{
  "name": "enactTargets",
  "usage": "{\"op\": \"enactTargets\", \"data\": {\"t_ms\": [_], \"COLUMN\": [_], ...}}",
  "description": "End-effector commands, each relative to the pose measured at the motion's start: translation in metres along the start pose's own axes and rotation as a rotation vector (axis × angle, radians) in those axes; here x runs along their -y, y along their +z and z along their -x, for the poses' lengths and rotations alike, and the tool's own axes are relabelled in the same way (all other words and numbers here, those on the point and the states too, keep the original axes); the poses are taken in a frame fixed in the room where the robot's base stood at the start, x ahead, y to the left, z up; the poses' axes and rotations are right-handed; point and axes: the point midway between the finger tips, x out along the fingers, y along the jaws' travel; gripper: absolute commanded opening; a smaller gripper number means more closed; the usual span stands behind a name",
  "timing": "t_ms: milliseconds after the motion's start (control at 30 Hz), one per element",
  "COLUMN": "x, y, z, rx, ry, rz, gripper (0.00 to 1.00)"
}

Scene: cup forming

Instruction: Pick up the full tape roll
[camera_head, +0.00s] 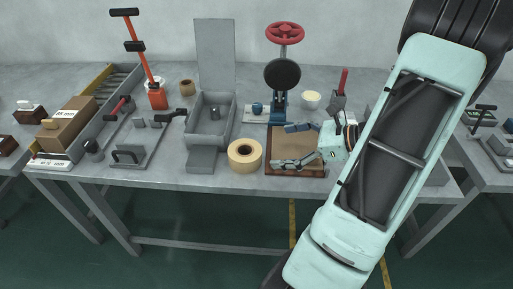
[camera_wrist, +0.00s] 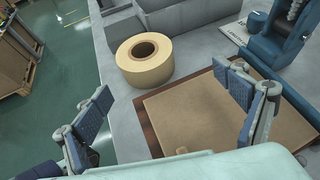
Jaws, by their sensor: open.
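A large tan tape roll (camera_head: 245,166) lies flat on the grey table near its front edge, hole facing up. It also shows in the wrist view (camera_wrist: 145,74), top centre. My gripper (camera_head: 280,147) is open and empty, to the right of the roll in the head view, with its fingers over a brown board. In the wrist view my gripper (camera_wrist: 162,84) has its two blue-padded fingers spread wide. The roll appears beyond the fingertips, between their directions, and nothing touches it. A smaller tan roll (camera_head: 187,88) stands farther back on the table.
The brown board (camera_head: 283,140) lies under my fingers. A grey box-like fixture (camera_head: 208,125) stands left of and behind the large roll. A press with a red handwheel (camera_head: 285,33) is behind. The table's front edge (camera_head: 200,182) is close to the roll.

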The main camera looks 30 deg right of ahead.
Motion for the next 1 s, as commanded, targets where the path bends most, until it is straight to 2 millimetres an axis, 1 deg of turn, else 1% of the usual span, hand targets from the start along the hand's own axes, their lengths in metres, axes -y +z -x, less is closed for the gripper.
{"op": "enactTargets", "data": {"t_ms": [33,100,200,400,633,800,900,1000], "x": [-0.009,-0.016,-0.02,-0.021,-0.022,-0.03,-0.029,-0.029], "y": [0.003,0.008,0.01,0.012,0.013,0.013,0.014,0.015], "z": [-0.003,-0.006,-0.018,-0.049,-0.067,-0.092,-0.105,-0.112], "rx": [0.035,0.065,0.08,0.078,0.075,0.076,0.075,0.073], "ry": [0.015,0.03,0.04,0.039,0.037,0.039,0.036,0.036], "rz": [-0.031,-0.052,-0.062,-0.06,-0.058,-0.06,-0.058,-0.057], "gripper": [0.9,0.9,0.9,0.9,0.9,0.9,0.9,0.9]}}
